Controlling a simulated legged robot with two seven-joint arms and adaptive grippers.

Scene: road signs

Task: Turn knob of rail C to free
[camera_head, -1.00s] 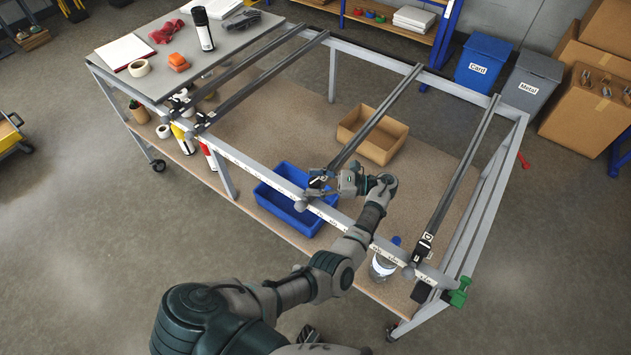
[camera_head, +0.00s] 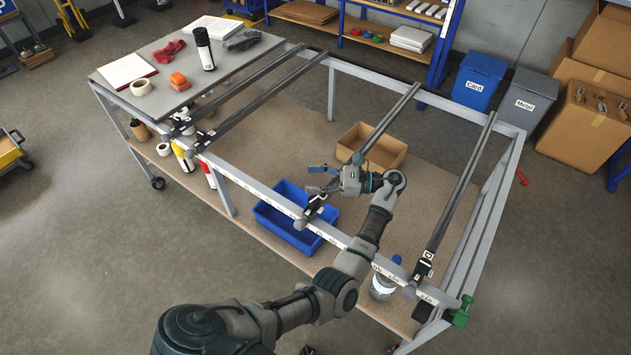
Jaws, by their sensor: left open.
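The middle rail (camera_head: 390,125) runs across the frame, with a dark clamp block (camera_head: 316,203) at its near end. I cannot read the rail letters clearly. My left gripper (camera_head: 319,179) is open and empty, just above and beyond the clamp block, over the middle rail. Its fingers point left and appear apart from the knob. My right gripper does not show.
Two rails (camera_head: 255,88) lie left, and another rail (camera_head: 463,185) with its own clamp (camera_head: 424,266) lies right. A blue bin (camera_head: 285,230) and a cardboard box (camera_head: 384,150) sit below on the shelf. A bottle (camera_head: 384,283) stands near the front beam. A green clamp (camera_head: 460,312) is at the right corner.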

